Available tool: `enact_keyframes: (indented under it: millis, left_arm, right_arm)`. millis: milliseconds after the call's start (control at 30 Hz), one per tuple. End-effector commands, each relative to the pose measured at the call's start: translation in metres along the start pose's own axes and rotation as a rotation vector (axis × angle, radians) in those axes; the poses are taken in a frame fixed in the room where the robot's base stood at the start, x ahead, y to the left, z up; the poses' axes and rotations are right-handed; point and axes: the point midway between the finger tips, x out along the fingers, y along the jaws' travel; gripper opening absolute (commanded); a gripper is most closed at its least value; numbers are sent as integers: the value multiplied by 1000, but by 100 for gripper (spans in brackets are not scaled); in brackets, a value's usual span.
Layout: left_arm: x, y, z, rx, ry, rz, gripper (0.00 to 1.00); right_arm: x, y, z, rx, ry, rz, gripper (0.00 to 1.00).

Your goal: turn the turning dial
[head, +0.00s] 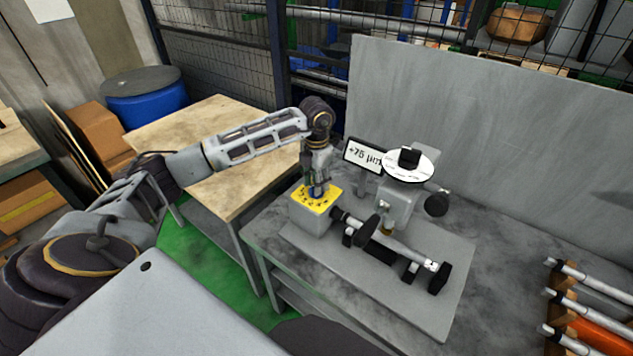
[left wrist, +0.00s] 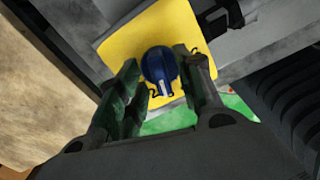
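The turning dial (left wrist: 160,68) is a blue round knob with a pale mark on its lower part, set on a yellow plate (left wrist: 122,50). In the head view the yellow plate (head: 300,199) tops a grey box on the machine base. My left gripper (head: 317,186) points down over this plate and partly hides the dial. In the left wrist view my left gripper (left wrist: 160,74) has one finger on each side of the dial, spread apart. I cannot tell whether either finger touches it. My right gripper is not in view.
A display reading "+75 µm" (head: 363,155) and a white round scale (head: 425,160) stand just right of my left gripper. A horizontal shaft (head: 410,255) lies in front. Bars in an orange holder (head: 590,335) are at the right. A wooden-topped table (head: 240,190) stands at the left.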

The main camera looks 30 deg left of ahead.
Motion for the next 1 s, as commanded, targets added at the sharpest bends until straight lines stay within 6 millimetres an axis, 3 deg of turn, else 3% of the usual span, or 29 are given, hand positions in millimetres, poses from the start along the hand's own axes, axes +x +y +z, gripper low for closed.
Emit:
enact_keyframes:
  millis: [267,467,1000]
  left_arm:
    - [-1,0,0,1,1,0,36]
    - [-12,0,1,0,-2,0,36]
    - [-85,0,1,1,-2,0,36]
  right_arm:
    - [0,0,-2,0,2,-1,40]
    - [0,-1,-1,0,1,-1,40]
    - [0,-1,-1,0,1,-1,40]
